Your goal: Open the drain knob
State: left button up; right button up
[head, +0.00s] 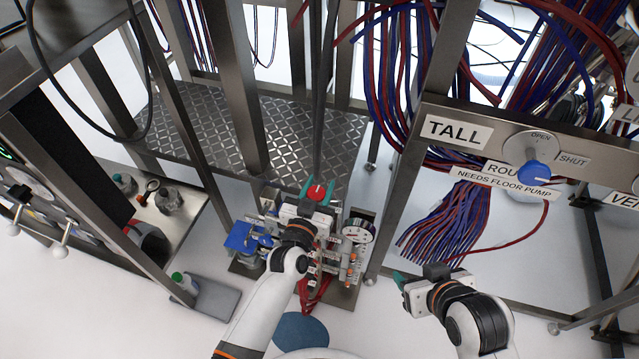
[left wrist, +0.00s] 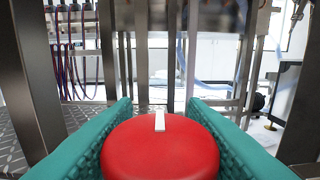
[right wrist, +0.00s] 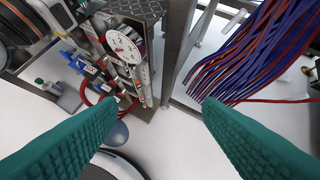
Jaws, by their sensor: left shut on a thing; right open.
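A red round knob (head: 317,192) with a white mark sits on top of the low valve assembly in the middle of the head view. My left gripper (head: 318,188) has its teal fingers on both sides of it. In the left wrist view the red knob (left wrist: 160,148) fills the space between the fingers, its white mark pointing straight away. The left gripper is shut on it. My right gripper (head: 399,282) is open and empty, to the right of the assembly.
A pressure gauge (head: 357,231) and blue valve handles (head: 243,237) are on the assembly. A blue knob (head: 533,174) is on the panel at right. Metal posts and hanging red and blue cables (head: 450,225) stand close. Floor near the right gripper is clear.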

pick_arm(q)
jog(key=shift+w+a+r, duration=0.15)
jog(key=shift+r, duration=0.05)
pick_arm(e)
jog(key=shift+s+d+f+g, duration=0.25)
jog(key=shift+s+g, duration=0.2)
jog(key=shift+s, duration=0.15)
jog(key=shift+s+d+f+g, duration=0.15)
jog(key=shift+s+f+g, duration=0.1)
jog(key=shift+s+g, duration=0.25)
pick_arm(q)
jog(key=o, duration=1)
jog(key=shift+y, duration=0.3)
jog(key=shift+f, duration=0.1)
